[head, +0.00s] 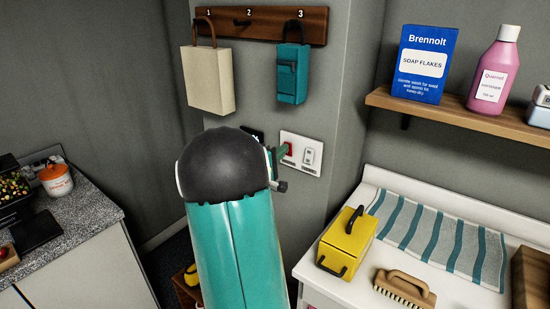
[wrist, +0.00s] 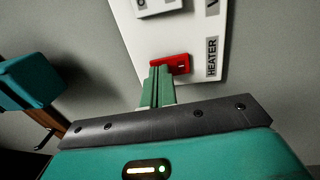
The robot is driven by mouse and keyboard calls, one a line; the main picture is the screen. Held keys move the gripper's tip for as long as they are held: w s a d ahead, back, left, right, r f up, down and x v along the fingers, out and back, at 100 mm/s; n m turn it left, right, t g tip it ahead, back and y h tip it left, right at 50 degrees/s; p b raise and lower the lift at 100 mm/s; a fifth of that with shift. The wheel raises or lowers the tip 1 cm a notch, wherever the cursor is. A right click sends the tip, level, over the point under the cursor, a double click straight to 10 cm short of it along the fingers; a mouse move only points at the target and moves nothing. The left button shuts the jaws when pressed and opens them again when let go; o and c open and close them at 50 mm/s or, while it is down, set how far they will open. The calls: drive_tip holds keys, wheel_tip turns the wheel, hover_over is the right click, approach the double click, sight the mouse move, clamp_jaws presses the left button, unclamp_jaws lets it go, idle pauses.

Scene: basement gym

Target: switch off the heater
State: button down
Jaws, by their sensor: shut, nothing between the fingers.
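A white switch plate (head: 312,142) is on the grey wall column, and it also fills the upper middle of the wrist view (wrist: 207,60). It carries a red switch (wrist: 183,64) beside the label HEATER, and a white switch (head: 309,156) to its right in the head view. My gripper (wrist: 162,70) is shut and empty. Its green fingertips are at the red switch and cover its left part in the wrist view. I cannot tell for sure whether they touch it. In the head view my arm hides much of the gripper, and the red switch (head: 288,149) shows beside the fingertips.
A cream bag (head: 208,82) and a teal bag (head: 290,80) hang from a wooden peg rail (head: 262,22) above. A shelf (head: 470,115) holds a soap box and a pink bottle. A yellow box (head: 347,240) and a brush (head: 404,287) sit on the white counter at right.

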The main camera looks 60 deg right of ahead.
drive_tip(key=shift+d, duration=0.1)
drive_tip(key=shift+d+r, duration=0.1)
drive_tip(key=shift+d, duration=0.05)
idle(0.3)
drive_tip(key=shift+w, duration=0.1)
